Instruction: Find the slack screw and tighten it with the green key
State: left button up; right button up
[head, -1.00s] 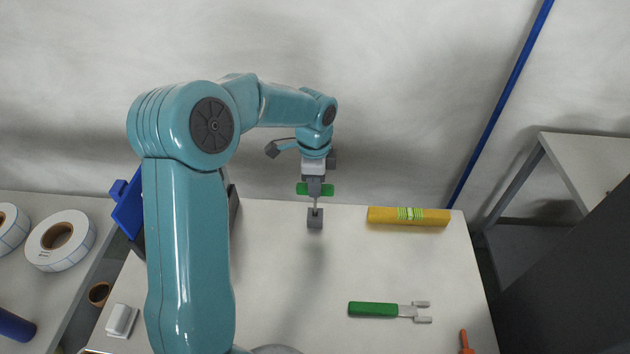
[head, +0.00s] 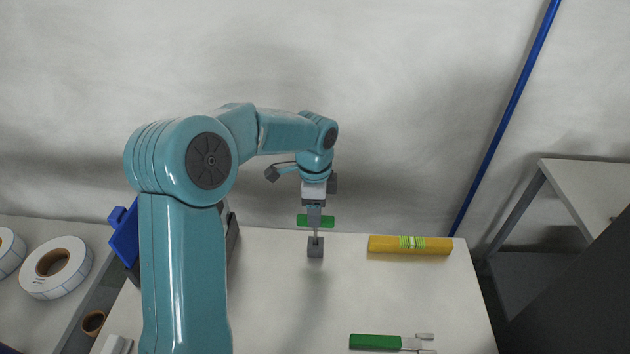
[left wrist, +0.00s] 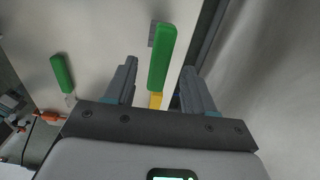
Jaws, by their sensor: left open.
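A small grey block (head: 315,252) stands near the back edge of the table, and a thin shaft with a green crossbar handle (head: 328,221) rises upright from it. My left gripper (head: 314,215) is open above and around the handle. In the left wrist view the green handle (left wrist: 162,58) lies between the two parted fingers (left wrist: 155,88), with a gap on both sides. A second green-handled tool (head: 375,342) with a grey forked end lies at the front of the table. No screw can be made out. My right gripper is not in view.
A yellow spirit level (head: 410,245) lies right of the block. A blue bin (head: 125,235) stands left, partly behind my arm. Label rolls (head: 57,268) lie on the left side table. The tabletop between block and forked tool is clear.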

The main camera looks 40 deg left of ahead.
pick_arm(q)
notch_tip(320, 180, up, 14)
jog(key=shift+p, duration=0.4)
jog(key=shift+s+r, duration=0.1)
jog(key=shift+r, duration=0.05)
